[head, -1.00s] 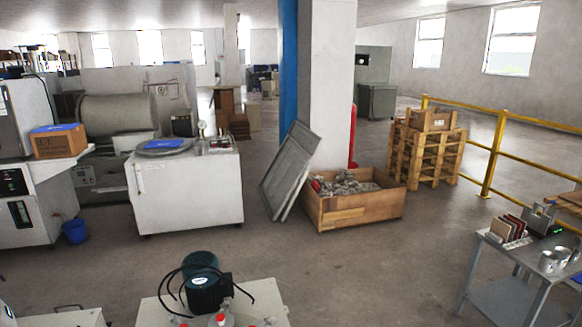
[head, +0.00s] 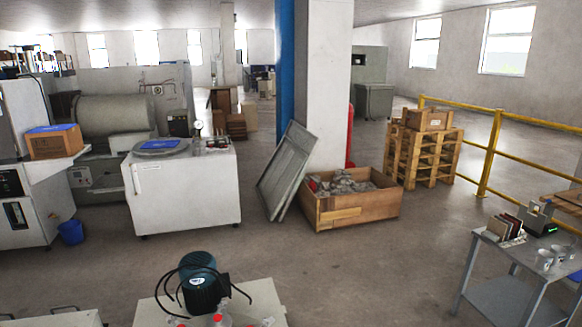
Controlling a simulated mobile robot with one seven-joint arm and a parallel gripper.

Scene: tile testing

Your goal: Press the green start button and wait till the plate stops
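A round grey plate (head: 160,147) lies on top of a white cabinet (head: 185,192) left of the middle, with a blue item (head: 160,143) on it. Whether the plate is turning cannot be told. Small controls and a dial gauge (head: 197,127) stand beside the plate. No green start button can be made out at this size. My gripper is not in view.
A motor with black hoses (head: 197,282) stands on a pale bench in front. A blue bucket (head: 71,232) is on the floor at left. A wooden crate of rubble (head: 350,212), stacked pallets (head: 425,155) and a grey metal table (head: 505,297) are to the right. Open floor lies between.

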